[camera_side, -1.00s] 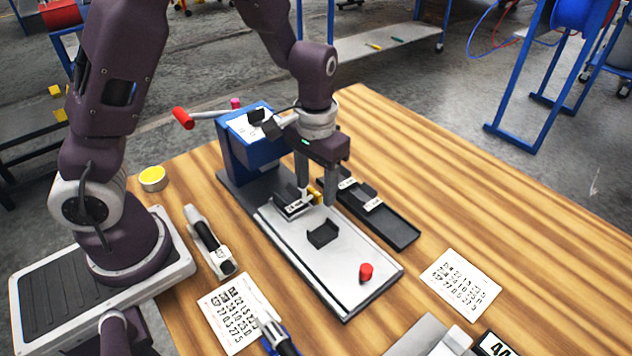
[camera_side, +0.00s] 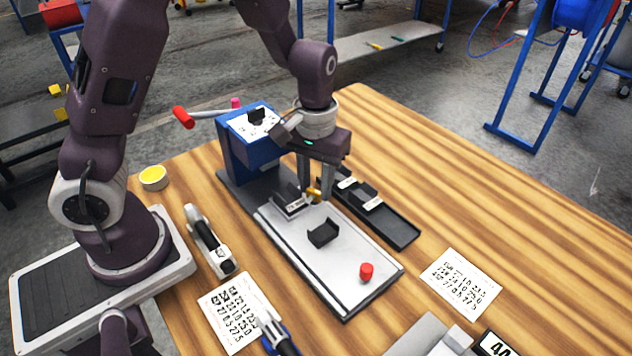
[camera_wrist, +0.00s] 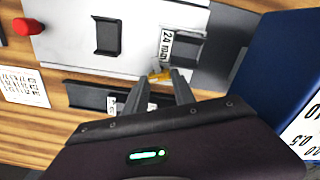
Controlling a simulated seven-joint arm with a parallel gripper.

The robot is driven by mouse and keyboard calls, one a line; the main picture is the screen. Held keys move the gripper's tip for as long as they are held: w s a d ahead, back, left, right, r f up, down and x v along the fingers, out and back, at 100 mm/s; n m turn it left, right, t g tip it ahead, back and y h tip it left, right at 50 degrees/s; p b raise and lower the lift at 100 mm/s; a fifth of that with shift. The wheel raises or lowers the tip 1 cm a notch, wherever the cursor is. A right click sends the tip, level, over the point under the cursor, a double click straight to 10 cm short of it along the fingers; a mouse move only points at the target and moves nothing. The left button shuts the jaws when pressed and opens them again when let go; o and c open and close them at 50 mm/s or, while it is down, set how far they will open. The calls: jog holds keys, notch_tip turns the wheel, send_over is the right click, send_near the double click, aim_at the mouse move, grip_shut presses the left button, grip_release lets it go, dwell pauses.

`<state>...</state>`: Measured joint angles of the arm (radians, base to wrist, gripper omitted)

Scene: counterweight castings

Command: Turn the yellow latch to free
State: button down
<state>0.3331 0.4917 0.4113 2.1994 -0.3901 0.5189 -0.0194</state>
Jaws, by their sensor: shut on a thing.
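The yellow latch (camera_side: 313,193) is a small piece near the back of the silver plate (camera_side: 345,262), beside a dark block with a white label (camera_side: 292,203). It also shows in the wrist view (camera_wrist: 160,76), at the fingertips. My gripper (camera_side: 319,198) points down over the plate with its fingers closed in on the latch. In the wrist view my gripper (camera_wrist: 161,78) has its two fingers on either side of the yellow piece. The fingers hide part of the latch, and its exact angle is hard to tell.
A blue press-like stand (camera_side: 255,150) rises just behind. A black tray (camera_side: 395,226) with labelled dark pieces lies to the right. A black bracket (camera_side: 322,233) and a red knob (camera_side: 366,271) stand on the plate. The table's right side is mostly clear.

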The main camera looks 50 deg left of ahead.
jog(key=c, duration=1)
grip_release()
jog(key=shift+c, duration=0.2)
